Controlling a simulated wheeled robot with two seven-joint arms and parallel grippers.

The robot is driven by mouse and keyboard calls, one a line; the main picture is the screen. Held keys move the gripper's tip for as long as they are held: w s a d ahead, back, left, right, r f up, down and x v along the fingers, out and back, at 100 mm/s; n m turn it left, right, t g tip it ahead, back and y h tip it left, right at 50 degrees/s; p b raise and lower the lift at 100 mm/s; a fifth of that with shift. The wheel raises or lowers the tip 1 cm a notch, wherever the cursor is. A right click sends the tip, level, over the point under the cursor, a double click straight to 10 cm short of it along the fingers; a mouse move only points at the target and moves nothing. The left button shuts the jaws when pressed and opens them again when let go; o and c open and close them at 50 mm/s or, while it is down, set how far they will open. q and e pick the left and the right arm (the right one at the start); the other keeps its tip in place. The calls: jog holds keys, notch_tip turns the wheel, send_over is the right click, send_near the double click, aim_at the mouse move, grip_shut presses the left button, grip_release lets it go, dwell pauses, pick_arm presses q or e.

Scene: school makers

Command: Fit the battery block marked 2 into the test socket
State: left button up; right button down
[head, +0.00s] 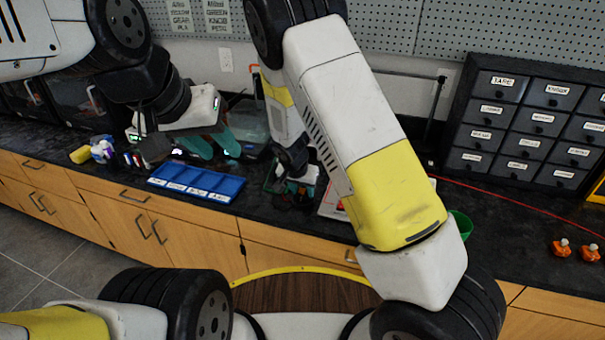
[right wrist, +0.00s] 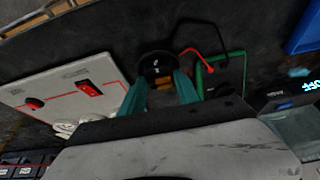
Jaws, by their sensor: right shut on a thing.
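In the right wrist view, my right gripper (right wrist: 159,92) has its teal fingers closed around a dark round-topped block (right wrist: 157,66) with an orange band and a small pale mark. I take it as the battery block, but the mark is too small to read. A white panel (right wrist: 75,88) with a red switch and a dark round part is just left of the fingers. I cannot tell which part is the test socket.
A green-edged device (right wrist: 222,74) with red and black leads lies close right of the right gripper. The blue compartment tray (head: 196,183) lies near the bench's front edge. A labelled drawer cabinet (head: 523,138), green cup (head: 461,226) and orange items (head: 562,249) are at right.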

jog(key=shift+f, duration=0.2)
jog(key=c, duration=1.2)
grip_release()
jog(key=shift+o, duration=0.2)
jog(key=shift+r, duration=0.1)
jog(key=v, duration=1.1)
